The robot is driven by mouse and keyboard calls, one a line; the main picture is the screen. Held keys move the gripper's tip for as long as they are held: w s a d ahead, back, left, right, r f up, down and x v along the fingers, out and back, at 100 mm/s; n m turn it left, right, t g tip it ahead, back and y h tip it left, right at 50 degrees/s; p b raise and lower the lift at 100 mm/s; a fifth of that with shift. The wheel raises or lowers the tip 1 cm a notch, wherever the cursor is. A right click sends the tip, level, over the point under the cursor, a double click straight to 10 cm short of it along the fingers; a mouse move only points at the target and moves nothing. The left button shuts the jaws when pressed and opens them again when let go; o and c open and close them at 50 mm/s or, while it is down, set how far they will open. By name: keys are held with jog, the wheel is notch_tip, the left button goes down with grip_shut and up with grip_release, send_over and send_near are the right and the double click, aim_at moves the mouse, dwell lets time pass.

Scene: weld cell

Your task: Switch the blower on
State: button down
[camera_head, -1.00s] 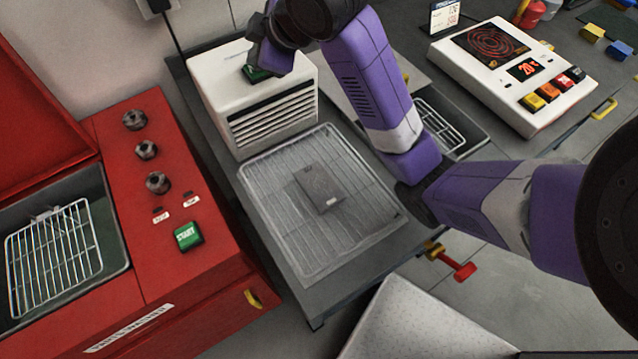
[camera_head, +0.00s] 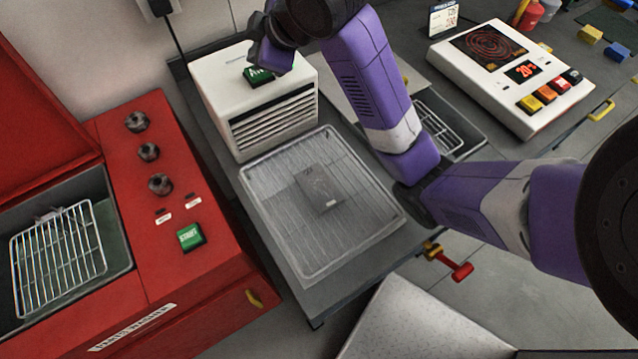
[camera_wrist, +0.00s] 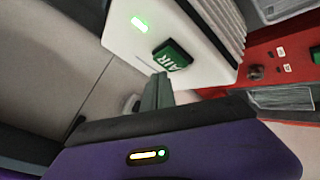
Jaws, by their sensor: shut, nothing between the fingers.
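The blower (camera_head: 270,112) is a white box with dark slots in its front, standing at the back of the bench. It also shows in the wrist view (camera_wrist: 205,65). On its top is a green AIR button (camera_head: 258,77), partly hidden by my arm; it shows clearly in the wrist view (camera_wrist: 171,56). A small light (camera_wrist: 139,25) on the blower's top glows green. My gripper (camera_wrist: 158,88) is shut and empty, its fingertips close to the button's near edge. The wrist view shows no clear contact with the button.
A wire tray (camera_head: 265,215) with a flat grey block (camera_head: 320,188) lies in front of the blower. A red machine (camera_head: 190,285) with knobs and a green START button (camera_head: 190,236) stands left. A white hotplate unit (camera_head: 510,85) stands right.

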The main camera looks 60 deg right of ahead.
notch_tip(320, 180, up, 6)
jog(key=p, duration=0.5)
jog(key=shift+p, duration=0.3)
dwell(0.5)
